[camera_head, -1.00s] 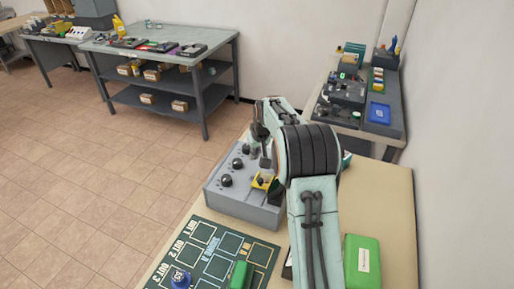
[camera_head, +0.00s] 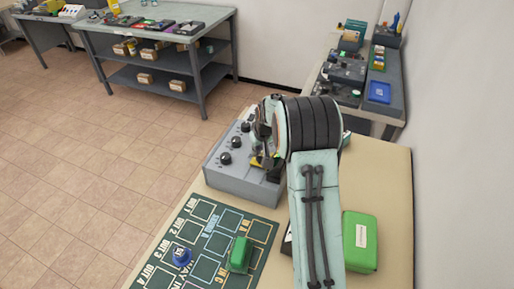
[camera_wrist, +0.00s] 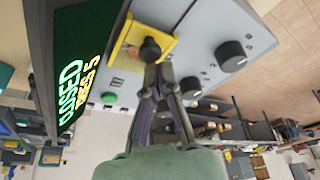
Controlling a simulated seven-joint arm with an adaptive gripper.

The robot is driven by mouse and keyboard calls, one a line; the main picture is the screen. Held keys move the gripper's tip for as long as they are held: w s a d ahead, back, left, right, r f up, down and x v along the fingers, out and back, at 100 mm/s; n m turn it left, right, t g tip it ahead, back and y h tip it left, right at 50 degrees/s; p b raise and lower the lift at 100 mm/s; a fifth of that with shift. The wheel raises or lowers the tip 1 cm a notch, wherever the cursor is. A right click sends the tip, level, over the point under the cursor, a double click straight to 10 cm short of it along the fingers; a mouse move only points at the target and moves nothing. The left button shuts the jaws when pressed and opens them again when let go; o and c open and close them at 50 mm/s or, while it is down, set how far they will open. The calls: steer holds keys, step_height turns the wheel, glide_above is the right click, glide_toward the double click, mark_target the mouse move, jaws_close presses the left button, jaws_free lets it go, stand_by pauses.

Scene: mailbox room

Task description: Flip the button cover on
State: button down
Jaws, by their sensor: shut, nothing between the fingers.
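The yellow button cover (camera_wrist: 135,47) is on the face of a grey control box (camera_head: 238,183). In the head view the yellow cover (camera_head: 256,161) shows only partly, beside my gripper (camera_head: 267,161). In the wrist view my gripper (camera_wrist: 157,72) points at the cover with its fingers close together and empty. A dark round knob-like part (camera_wrist: 150,50) shows against the yellow, just past the fingertips. I cannot tell whether the fingertips touch it or the cover. My arm hides part of the box in the head view.
Black dials (camera_wrist: 230,56) and a green button (camera_wrist: 109,98) are near the cover. A dark display (camera_wrist: 72,70) stands beside them. On the table are a green mat (camera_head: 213,236) with a blue knob (camera_head: 181,256), and a green box (camera_head: 360,242) right of my arm.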

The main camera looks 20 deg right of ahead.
steer(key=s+a, duration=0.3)
steer(key=shift+s+a, duration=0.2)
steer(key=w, duration=0.2)
steer(key=w+r, duration=0.1)
steer(key=w, duration=0.1)
steer(key=shift+w, duration=0.15)
steer(key=v, duration=1)
steer(key=shift+s, duration=0.25)
